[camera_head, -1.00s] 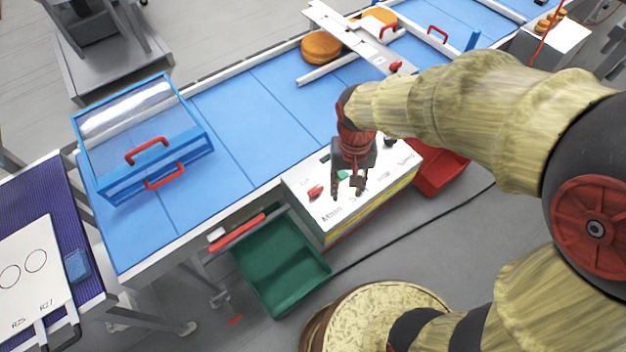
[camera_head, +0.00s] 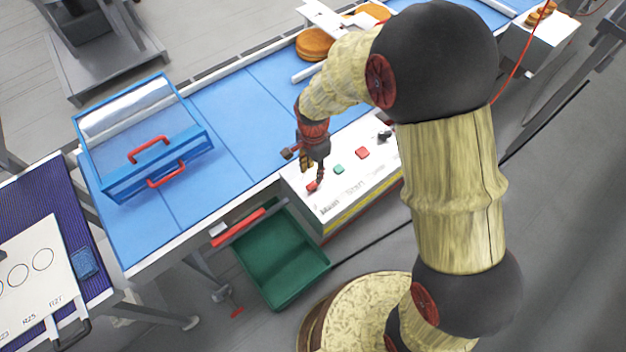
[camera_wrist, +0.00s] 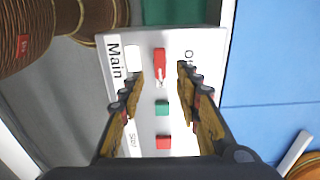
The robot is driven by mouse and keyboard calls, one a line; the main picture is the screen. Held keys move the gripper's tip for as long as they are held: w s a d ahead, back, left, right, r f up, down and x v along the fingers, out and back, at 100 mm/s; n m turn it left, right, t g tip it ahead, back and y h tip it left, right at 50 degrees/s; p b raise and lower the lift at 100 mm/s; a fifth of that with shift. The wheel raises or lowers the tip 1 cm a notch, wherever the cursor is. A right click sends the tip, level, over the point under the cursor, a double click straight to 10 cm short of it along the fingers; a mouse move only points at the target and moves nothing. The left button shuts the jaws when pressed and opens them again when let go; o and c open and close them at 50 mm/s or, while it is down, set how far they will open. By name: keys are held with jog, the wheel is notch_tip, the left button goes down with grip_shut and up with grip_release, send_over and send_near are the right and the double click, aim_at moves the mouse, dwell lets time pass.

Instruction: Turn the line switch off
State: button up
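The line switch is a red rotary handle (camera_head: 312,187) at the left end of the white control box (camera_head: 345,196), next to the word Main. In the wrist view the red switch (camera_wrist: 159,60) stands upright in the picture, between the words Main and Off, with a small pale tip at its lower end. My gripper (camera_head: 310,171) is over this end of the box. In the wrist view my gripper (camera_wrist: 158,80) is open and empty, one finger on each side of the switch's lower end. I cannot tell whether the fingertips are level with the handle.
A green button (camera_head: 338,169), a red button (camera_head: 362,152) and a black knob (camera_head: 384,135) share the panel. A green bin (camera_head: 283,262) stands below on the left. The blue conveyor (camera_head: 225,130) runs behind, with a clear-lidded guard (camera_head: 140,130) on it.

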aim_at(313, 183)
notch_tip(313, 183, down, 6)
jog(key=shift+f, duration=0.1)
jog(key=shift+c, duration=1.1)
grip_shut()
